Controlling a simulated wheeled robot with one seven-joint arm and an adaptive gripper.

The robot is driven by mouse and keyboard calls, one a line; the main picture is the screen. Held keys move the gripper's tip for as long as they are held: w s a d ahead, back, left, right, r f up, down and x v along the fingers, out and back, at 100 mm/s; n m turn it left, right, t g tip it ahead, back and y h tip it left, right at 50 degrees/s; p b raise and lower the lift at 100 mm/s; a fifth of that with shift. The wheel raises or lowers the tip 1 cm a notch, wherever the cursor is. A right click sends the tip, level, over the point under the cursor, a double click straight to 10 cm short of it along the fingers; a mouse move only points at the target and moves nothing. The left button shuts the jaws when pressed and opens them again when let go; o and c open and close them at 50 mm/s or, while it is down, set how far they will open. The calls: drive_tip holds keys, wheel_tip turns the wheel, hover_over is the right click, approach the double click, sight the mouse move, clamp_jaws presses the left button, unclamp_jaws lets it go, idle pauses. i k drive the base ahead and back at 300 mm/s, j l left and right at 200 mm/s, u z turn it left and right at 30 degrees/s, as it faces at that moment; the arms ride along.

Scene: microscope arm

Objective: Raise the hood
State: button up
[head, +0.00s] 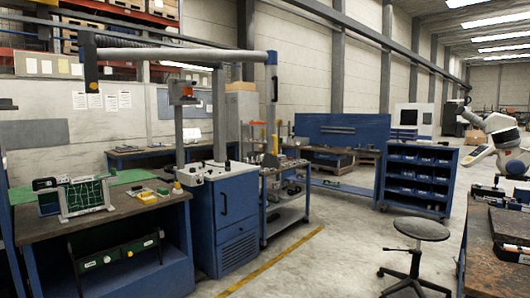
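I see no part clearly marked as a hood. A grey column (179,135) with an orange-marked box (183,92) stands near the cabinet. I cannot make out my gripper in this view, nor anything touching the tube arm.
A workbench (110,216) with a green circuit board in a frame (84,196) is at left. A blue trolley (287,213) stands beside the cabinet. A stool (420,229) and another bench (490,250) are at right. A white robot arm (495,135) is at the right edge. The middle floor is clear.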

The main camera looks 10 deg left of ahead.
sight(271, 160)
drive_tip(key=u, duration=0.4)
drive_tip(key=i+j, duration=0.1)
drive_tip(key=i, duration=0.4)
drive_tip(key=i+j+z, duration=0.1)
drive_tip(key=i, duration=0.4)
drive_tip(key=i+j, duration=0.1)
drive_tip(key=i, duration=0.4)
drive_tip(key=i+j, duration=0.15)
drive_tip(key=i, duration=0.35)
drive_tip(key=z, duration=0.05)
